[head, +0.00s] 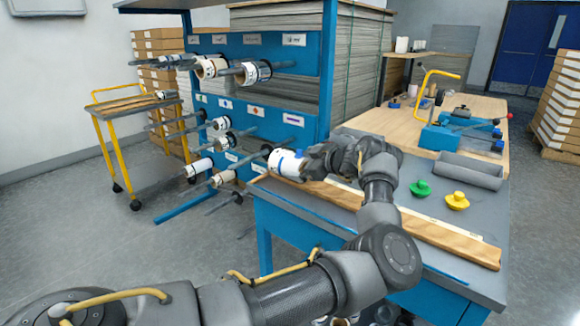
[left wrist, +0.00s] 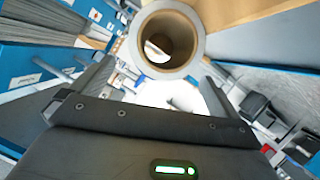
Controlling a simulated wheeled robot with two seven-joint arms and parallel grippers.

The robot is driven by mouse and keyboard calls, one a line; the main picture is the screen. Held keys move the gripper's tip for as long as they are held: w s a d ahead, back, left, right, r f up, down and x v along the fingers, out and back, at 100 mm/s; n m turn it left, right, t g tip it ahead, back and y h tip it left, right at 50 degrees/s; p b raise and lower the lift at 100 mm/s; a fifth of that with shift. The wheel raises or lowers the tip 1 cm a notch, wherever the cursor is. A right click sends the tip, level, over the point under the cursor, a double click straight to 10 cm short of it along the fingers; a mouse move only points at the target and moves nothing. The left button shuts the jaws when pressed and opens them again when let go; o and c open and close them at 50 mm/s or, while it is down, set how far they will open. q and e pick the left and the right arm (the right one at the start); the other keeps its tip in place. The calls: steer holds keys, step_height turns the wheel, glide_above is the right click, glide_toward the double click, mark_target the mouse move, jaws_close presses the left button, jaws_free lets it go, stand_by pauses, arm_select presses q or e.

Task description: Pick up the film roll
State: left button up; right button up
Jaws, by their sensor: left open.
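A white film roll (head: 284,163) with a blue mark is beside the left end of the bench, in front of the rack. In the left wrist view the roll (left wrist: 193,63) shows end-on, with a hollow brown core. My left gripper (head: 306,164) is at the right end of this roll, partly hidden by its own wrist. In the left wrist view the left gripper (left wrist: 157,72) is open, with the roll ahead between its spread fingers. I cannot tell whether they touch it, or what supports the roll. My right gripper is not in view.
A blue rack (head: 262,85) holds several rolls on pegs that jut forward. The blue bench (head: 345,150) carries a wooden strip (head: 440,237), a green knob (head: 420,188), a yellow knob (head: 457,201) and a grey tray (head: 468,171). A yellow cart (head: 136,104) stands left, with open floor before it.

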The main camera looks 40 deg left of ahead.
mark_target(293, 162)
arm_select(q)
steer(key=shift+a+f, duration=0.15)
steer(key=shift+a, duration=0.2)
steer(key=shift+a+f, duration=0.1)
steer(key=shift+a, duration=0.2)
steer(key=x, duration=0.3)
steer(key=shift+w+a+f, duration=0.1)
steer(key=shift+a+f, duration=0.1)
steer(key=shift+a, duration=0.05)
steer(key=shift+w+a+f, duration=0.1)
steer(key=shift+a, duration=0.25)
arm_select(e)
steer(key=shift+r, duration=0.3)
arm_select(q)
steer(key=c, duration=1.3)
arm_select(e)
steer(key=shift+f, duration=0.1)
